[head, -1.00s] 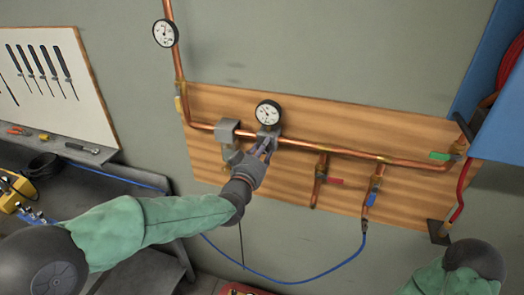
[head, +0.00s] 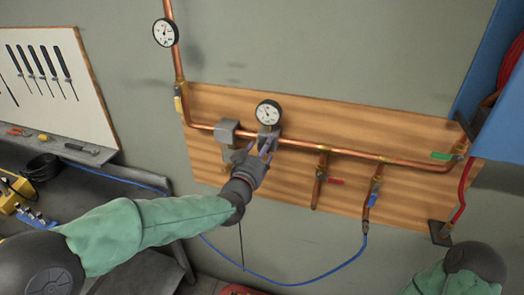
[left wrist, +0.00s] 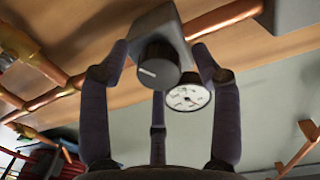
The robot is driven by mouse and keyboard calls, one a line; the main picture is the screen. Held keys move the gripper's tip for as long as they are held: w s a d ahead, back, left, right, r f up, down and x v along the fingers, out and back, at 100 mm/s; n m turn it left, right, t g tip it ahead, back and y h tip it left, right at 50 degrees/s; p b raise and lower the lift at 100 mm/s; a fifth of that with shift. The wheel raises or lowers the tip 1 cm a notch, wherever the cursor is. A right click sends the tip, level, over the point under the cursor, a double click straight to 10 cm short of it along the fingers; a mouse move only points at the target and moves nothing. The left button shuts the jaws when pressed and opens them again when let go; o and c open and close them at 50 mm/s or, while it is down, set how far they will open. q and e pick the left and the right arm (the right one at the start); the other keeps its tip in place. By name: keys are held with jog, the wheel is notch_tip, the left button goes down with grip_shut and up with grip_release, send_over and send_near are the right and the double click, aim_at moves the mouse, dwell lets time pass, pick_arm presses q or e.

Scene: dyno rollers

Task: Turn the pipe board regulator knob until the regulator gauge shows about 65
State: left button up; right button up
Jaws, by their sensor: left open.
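The regulator (head: 268,133) is a grey block on the copper pipe of the wooden pipe board. Its round white gauge (head: 268,113) sits just above it; the gauge also shows in the left wrist view (left wrist: 188,97), its reading too small to tell. The dark regulator knob (left wrist: 158,66) has a light index line and faces the left wrist camera. My left gripper (head: 266,150) is open in front of the regulator. In the left wrist view its fingers (left wrist: 160,80) stand spread around the knob, with no clear contact visible. The right gripper is out of view.
A grey box (head: 227,131) sits on the pipe left of the regulator. Red (head: 334,182), blue (head: 373,199) and green (head: 440,156) valve handles are to the right. Another gauge (head: 166,32) is on the upper-left pipe. A blue hose (head: 300,281) hangs below.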

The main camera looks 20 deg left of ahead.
pick_arm(q)
jog(key=s, duration=1.2)
jog(key=shift+a, duration=0.45)
dwell(1.1)
jog(key=d+f+n+g+h+b, duration=0.15)
jog(key=f+g, duration=0.35)
jog(key=f, duration=1.1)
jog(key=d+f+m+g+b, duration=0.15)
jog(key=f+g, duration=0.25)
jog(key=f, duration=1.2)
jog(key=s+d+f+n+g+b, duration=0.1)
jog(key=s+f+g, duration=0.3)
jog(key=s+f, duration=0.6)
jog(key=s+d+f+n+g+h, duration=0.1)
jog(key=s+d+f+g, duration=0.3)
jog(key=s+f, duration=0.5)
jog(key=shift+s+d+f+n+g+b, duration=0.35)
jog(key=shift+f+n, duration=0.25)
jog(key=shift+f, duration=2.5)
